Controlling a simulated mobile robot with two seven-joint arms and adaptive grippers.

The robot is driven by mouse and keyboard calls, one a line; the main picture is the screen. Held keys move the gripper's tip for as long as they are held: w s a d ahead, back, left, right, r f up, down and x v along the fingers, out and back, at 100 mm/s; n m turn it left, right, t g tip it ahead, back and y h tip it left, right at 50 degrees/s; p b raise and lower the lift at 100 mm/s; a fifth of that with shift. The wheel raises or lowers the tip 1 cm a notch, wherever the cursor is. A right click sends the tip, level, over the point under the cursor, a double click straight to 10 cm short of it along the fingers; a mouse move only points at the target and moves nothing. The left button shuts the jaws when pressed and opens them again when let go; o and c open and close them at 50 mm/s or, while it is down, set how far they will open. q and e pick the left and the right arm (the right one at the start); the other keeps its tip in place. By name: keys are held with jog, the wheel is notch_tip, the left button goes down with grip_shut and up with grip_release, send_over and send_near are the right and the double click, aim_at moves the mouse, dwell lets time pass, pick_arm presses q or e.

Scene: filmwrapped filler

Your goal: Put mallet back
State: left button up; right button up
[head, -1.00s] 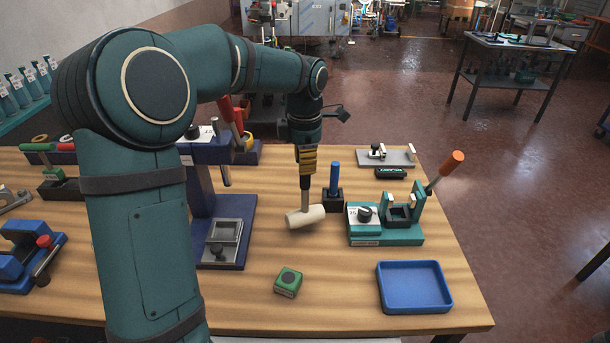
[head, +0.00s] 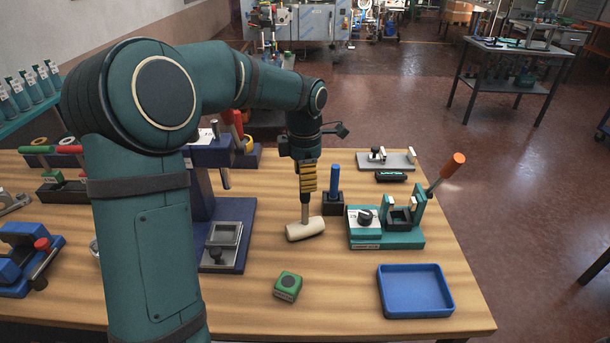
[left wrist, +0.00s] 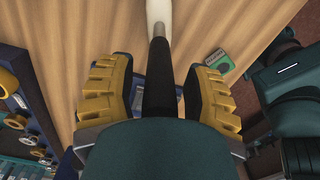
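The mallet has a pale head (head: 305,230) and a dark-ended handle. It is head down at the middle of the wooden table (head: 340,280), its handle pointing up, and the head appears to rest on the wood. My left gripper (head: 307,190) is above the head with its yellow fingers around the handle. In the left wrist view the dark handle (left wrist: 160,80) runs between the two yellow fingers (left wrist: 160,75), with gaps on both sides, so the gripper looks open. The handle's upper end is hidden by the gripper. My right gripper is not in view.
A blue press (head: 240,210) stands left. A green cube (head: 288,286) and an empty blue tray (head: 447,300) are nearer. Bare wood lies between.

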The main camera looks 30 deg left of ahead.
pick_arm(q)
notch_tip(320, 180, up, 12)
jog(key=shift+r+p, duration=0.15)
jog(key=shift+p, duration=1.05)
